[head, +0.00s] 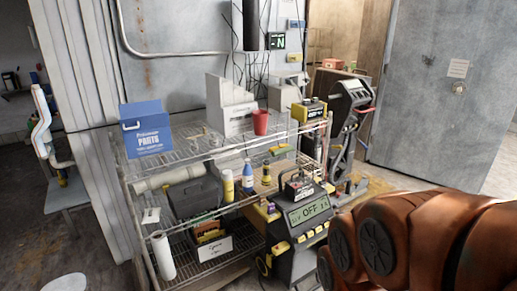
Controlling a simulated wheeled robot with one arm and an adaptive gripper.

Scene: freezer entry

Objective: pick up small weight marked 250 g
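I cannot make out a weight marked 250 g; small items on the wire shelf are too small to read. The wire shelf rack (196,151) stands in the middle, with its upper shelf mostly bare at the front. Brown-orange links of my arm fill the lower right corner and hide the floor there. My gripper is not in view.
A blue parts box (146,128), white boxes and a red cup (261,122) stand on the top shelf. A blue-capped bottle (247,175) and a yellow bottle (228,186) stand lower. A grey machine (305,236) reading "OFF" stands right of the rack. Floor shows left.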

